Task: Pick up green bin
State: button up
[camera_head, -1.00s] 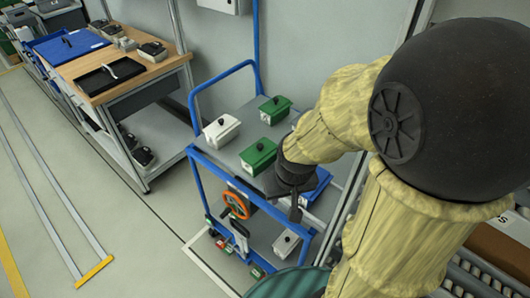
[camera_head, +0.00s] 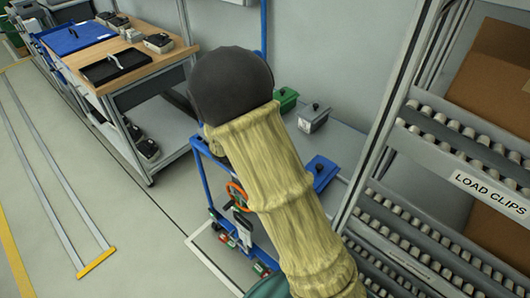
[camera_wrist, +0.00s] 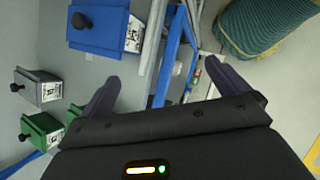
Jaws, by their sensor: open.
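One green bin (camera_head: 285,100) with a black knob stands at the back of the blue-framed cart in the head view, partly hidden by my arm. In the wrist view a green bin (camera_wrist: 42,128) shows at the lower left, with a bit of green (camera_wrist: 73,112) beside it, partly behind my left finger. My gripper (camera_wrist: 161,70) is open and empty, with its fingers apart over the cart's edge and blue frame. The green bins lie to the left of it, apart from the fingers. My arm hides the gripper in the head view.
A grey bin (camera_head: 314,118) and a blue bin (camera_head: 322,172) share the cart top. A roller rack (camera_head: 440,150) stands close on the right. A wooden-topped workbench (camera_head: 128,58) stands at the left.

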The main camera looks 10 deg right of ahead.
jog(key=w+a+f+n+t+h+b, duration=0.3)
jog(key=w+a+f+n+t+h, duration=0.1)
jog(key=w+a+n+t+h, duration=0.7)
jog(key=w+d+n+y+p, duration=0.1)
jog(key=w+d, duration=0.2)
jog(key=w+d+y+p, duration=0.1)
jog(key=w+d, duration=0.3)
jog(key=shift+d+f+n+g, duration=0.2)
jog(key=shift+n+g, duration=0.2)
jog(key=shift+w+d+f, duration=0.1)
jog(key=shift+w+d, duration=0.1)
jog(key=shift+w+d+p, duration=0.15)
jog(key=shift+d+p, duration=0.3)
jog(key=shift+d, duration=0.1)
jog(key=shift+f+p+x, duration=0.1)
jog(key=shift+p+x, duration=0.15)
jog(key=shift+x, duration=0.7)
jog(key=shift+f+p+x, duration=0.15)
jog(key=shift+p+x, duration=0.05)
jog(key=shift+x, duration=0.75)
